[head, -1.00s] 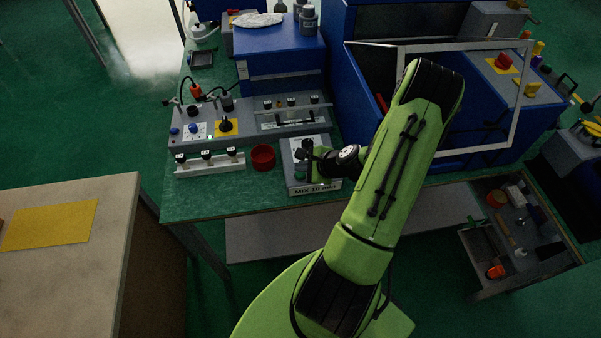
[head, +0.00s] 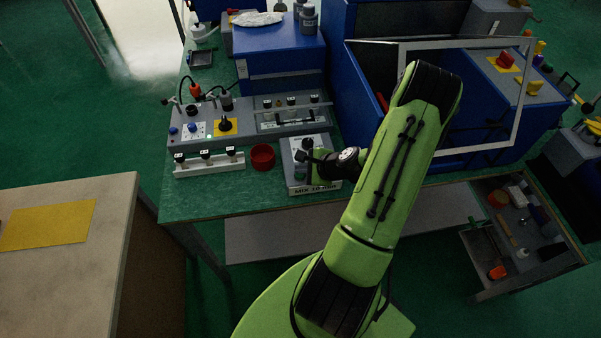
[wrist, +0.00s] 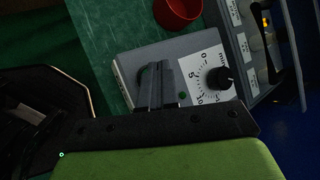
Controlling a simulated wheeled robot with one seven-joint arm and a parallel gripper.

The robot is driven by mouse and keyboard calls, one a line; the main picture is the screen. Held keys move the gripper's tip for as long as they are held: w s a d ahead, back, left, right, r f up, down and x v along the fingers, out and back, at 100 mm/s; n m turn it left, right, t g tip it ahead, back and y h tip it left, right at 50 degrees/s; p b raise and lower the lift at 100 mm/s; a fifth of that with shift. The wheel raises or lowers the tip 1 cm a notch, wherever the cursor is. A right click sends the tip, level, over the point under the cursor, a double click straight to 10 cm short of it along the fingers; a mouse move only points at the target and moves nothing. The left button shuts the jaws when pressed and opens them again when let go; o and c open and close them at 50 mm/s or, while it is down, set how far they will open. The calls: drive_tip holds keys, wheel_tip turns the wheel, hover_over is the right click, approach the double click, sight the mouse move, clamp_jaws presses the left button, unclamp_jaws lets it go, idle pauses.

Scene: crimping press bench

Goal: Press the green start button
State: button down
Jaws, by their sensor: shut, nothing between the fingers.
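The grey timer box (head: 298,184) with a "MIX 10 min" label stands at the front of the bench. Its top has a white scale with a black dial (wrist: 219,78). A small green button (wrist: 182,96) shows on the box in the wrist view, just beside my fingers and partly hidden. My gripper (wrist: 158,68) is shut and empty, its fingers over the box top, left of the dial in the wrist view. In the head view my gripper (head: 302,156) is above the box; I cannot tell whether it touches.
A red cup (head: 262,157) stands left of the box. A grey control panel (head: 250,132) with knobs and a rack (head: 208,166) lie further left. A blue machine with an open framed guard (head: 520,100) is at right. Bench surface at front left is clear.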

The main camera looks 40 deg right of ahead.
sight(303, 176)
drive_tip(key=shift+f, duration=0.2)
idle(0.4)
drive_tip(key=shift+r+p, duration=0.6)
drive_tip(key=shift+r, duration=0.25)
wheel_tip(303, 176, up, 5)
drive_tip(key=p, duration=0.4)
drive_tip(key=shift+r, duration=0.1)
idle(0.4)
